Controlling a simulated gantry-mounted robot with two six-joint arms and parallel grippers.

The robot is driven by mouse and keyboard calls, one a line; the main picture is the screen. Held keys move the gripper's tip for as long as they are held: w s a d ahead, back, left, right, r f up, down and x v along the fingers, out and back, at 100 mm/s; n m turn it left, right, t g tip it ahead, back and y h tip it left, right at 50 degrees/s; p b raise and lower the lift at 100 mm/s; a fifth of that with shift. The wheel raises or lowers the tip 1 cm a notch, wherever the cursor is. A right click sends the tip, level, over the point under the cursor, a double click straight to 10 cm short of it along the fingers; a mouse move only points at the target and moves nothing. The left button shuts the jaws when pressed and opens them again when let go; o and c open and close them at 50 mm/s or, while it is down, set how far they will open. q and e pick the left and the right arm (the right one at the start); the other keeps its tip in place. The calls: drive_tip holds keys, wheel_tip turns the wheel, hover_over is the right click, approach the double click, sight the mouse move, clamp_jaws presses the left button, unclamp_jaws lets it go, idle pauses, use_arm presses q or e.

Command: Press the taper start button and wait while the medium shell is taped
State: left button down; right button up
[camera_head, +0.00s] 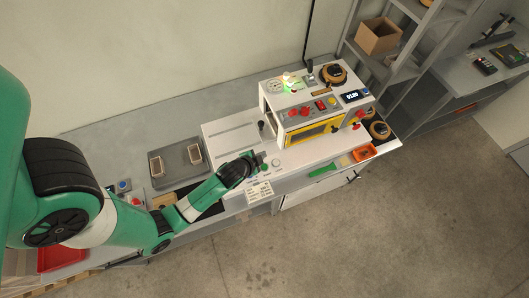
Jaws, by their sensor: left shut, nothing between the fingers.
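The taper (292,125) is a white machine on the bench, with a green light lit on top. A small control panel at its front left carries a green button (264,167) and a red button (276,162). My left gripper (257,159) is shut and empty, its tip at the panel right beside the green button. I cannot tell whether it touches a button. The medium shell cannot be made out; the inside of the taper is mostly hidden. My right gripper is not in view.
A small display (352,96) is lit on the taper. A grey tray (178,178) with two small open boxes stands to the left. A cardboard box (378,36) sits on the shelf behind.

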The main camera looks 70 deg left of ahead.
use_arm(q)
drive_tip(key=b, duration=0.8)
hover_over(262, 168)
wheel_tip(262, 168, down, 8)
drive_tip(key=shift+r, duration=0.1)
drive_tip(key=shift+f, duration=0.45)
idle(1.2)
drive_tip(key=shift+f+b, duration=0.4)
drive_tip(key=shift+f, duration=0.05)
drive_tip(key=shift+f+b, duration=0.3)
drive_tip(key=shift+f, duration=0.15)
idle(0.5)
drive_tip(key=shift+r, duration=0.1)
drive_tip(key=shift+r+p, duration=0.75)
drive_tip(key=shift+p, duration=0.2)
